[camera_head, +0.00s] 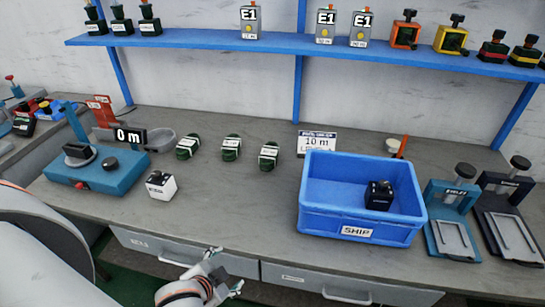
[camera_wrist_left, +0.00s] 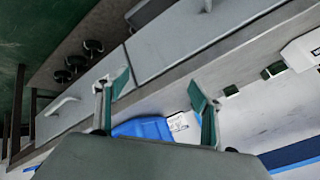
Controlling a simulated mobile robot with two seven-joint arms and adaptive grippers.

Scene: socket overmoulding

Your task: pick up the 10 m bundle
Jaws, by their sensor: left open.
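Three dark green bundles with white bands lie in a row at the back middle of the bench: a left one (camera_head: 187,146), a middle one (camera_head: 231,148) and a right one (camera_head: 268,156). Their labels are too small to read, so I cannot tell which is the 10 m one. A placard reading "10 m" (camera_head: 317,142) stands right of them. My left gripper (camera_head: 227,270) is open and empty at the bench's front edge by the drawers, well apart from the bundles. Its spread fingers (camera_wrist_left: 160,95) show in the left wrist view. My right gripper is out of view.
A blue SHIP crate (camera_head: 360,236) holding a dark block (camera_head: 379,195) stands right. A teal machine (camera_head: 100,180) with a "0 m" display (camera_head: 130,136) and a white-and-black block (camera_head: 161,185) are left. A blue shelf (camera_head: 280,49) hangs above. The bench's middle front is clear.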

